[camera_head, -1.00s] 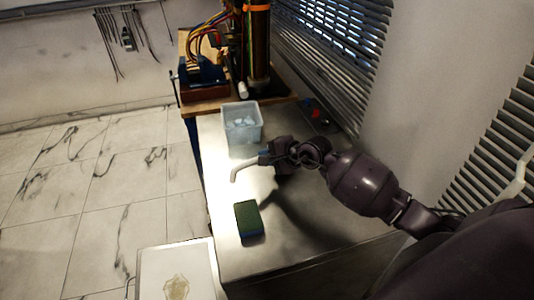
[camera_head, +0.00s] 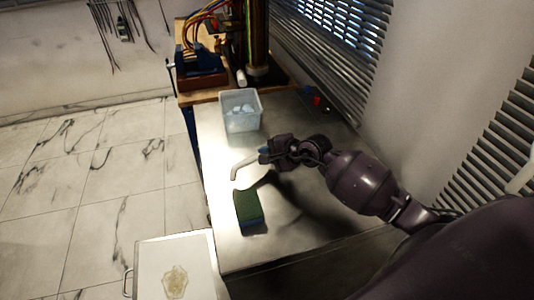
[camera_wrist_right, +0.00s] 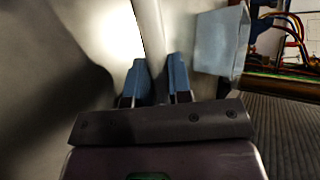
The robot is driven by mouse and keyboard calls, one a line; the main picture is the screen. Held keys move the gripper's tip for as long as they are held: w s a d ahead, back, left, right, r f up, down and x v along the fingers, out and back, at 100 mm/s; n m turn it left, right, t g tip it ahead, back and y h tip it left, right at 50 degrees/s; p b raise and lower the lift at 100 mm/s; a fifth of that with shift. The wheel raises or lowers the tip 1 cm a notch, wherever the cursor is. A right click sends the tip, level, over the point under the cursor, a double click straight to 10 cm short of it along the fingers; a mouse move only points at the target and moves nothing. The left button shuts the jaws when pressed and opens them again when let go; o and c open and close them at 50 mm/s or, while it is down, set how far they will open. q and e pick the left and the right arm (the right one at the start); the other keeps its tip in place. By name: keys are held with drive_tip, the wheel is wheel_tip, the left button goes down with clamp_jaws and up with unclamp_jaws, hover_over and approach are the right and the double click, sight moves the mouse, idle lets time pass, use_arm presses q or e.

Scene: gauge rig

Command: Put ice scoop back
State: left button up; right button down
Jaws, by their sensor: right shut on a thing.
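The ice scoop, a pale grey-white tool (camera_head: 244,165), is above the metal counter in the head view, between the bin and the sponge. My right gripper (camera_head: 265,155) is shut on it. In the right wrist view, the scoop (camera_wrist_right: 150,35) runs up from between the blue fingertips of my right gripper (camera_wrist_right: 157,75). A translucent bin (camera_head: 240,124) with pale ice-like pieces inside stands on the counter behind the scoop. The bin also shows at upper right in the wrist view (camera_wrist_right: 218,45). My left gripper is not in view.
A white box (camera_head: 150,262) with a handle and tan mark is lower left. A rig with a blue vise (camera_head: 198,65) and cables stands behind. Blinds line the right.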

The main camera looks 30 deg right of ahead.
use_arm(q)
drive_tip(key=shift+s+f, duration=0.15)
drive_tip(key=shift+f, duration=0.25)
use_arm(e)
drive_tip(key=shift+f, duration=0.45)
use_arm(q)
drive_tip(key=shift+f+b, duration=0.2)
drive_tip(key=shift+b, duration=0.25)
use_arm(e)
drive_tip(key=shift+f, duration=0.3)
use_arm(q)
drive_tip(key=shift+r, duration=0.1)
use_arm(e)
drive_tip(key=c, duration=1)
unclamp_jaws()
drive_tip(key=shift+o, duration=0.2)
drive_tip(key=shift+r, duration=0.1)
